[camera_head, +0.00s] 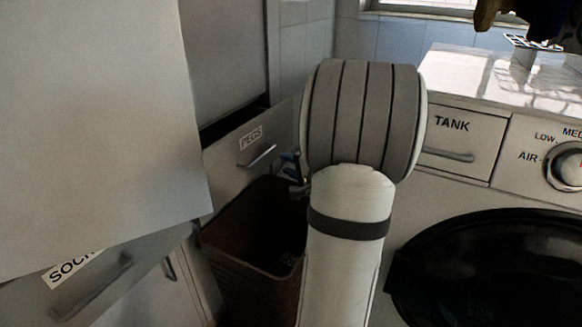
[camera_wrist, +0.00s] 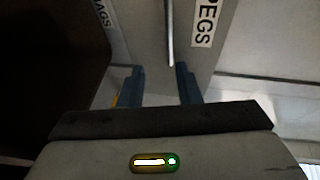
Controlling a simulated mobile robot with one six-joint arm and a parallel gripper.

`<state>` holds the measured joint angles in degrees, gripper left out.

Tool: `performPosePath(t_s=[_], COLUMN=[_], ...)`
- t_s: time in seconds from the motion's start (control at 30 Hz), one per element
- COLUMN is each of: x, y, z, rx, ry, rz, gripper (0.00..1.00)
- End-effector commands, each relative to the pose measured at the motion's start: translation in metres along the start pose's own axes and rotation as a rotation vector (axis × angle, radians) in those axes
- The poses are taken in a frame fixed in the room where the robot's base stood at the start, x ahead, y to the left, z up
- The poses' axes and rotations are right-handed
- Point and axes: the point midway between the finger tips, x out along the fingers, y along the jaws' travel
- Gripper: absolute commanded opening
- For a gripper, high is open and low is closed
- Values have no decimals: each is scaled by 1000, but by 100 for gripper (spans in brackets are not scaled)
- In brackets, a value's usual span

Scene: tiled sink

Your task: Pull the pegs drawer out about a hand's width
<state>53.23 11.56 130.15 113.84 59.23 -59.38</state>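The pegs drawer (camera_head: 228,166) is on the cabinet left of my arm in the head view, with a dark gap above its front, so it stands partly out. Its bar handle (camera_head: 262,157) is below the PEGS label. In the wrist view the handle (camera_wrist: 170,35) runs upright next to the PEGS label (camera_wrist: 202,25). My gripper (camera_wrist: 160,72) has its two blue fingers apart, with nothing between them. The handle's near end lines up with the gap, just ahead of the fingertips. In the head view my arm hides most of the gripper.
A brown bin (camera_head: 243,262) stands below the drawer. A drawer labelled SOCK (camera_head: 120,262) and a large pale panel (camera_head: 95,120) are at the left. A washer with a TANK drawer (camera_head: 458,145) and a dark round door (camera_head: 490,270) is on the right.

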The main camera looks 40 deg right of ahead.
Motion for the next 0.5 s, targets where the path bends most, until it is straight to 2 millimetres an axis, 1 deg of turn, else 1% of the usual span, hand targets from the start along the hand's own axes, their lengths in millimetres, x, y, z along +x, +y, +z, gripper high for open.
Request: performPosePath(t_s=[0.17, 0.2, 0.5], x=[0, 0, -1], y=[0, 0, 0], z=[0, 0, 0], rx=[0, 0, 1], ry=[0, 1, 1], rz=[0, 0, 0], gripper=[30, 29, 4])
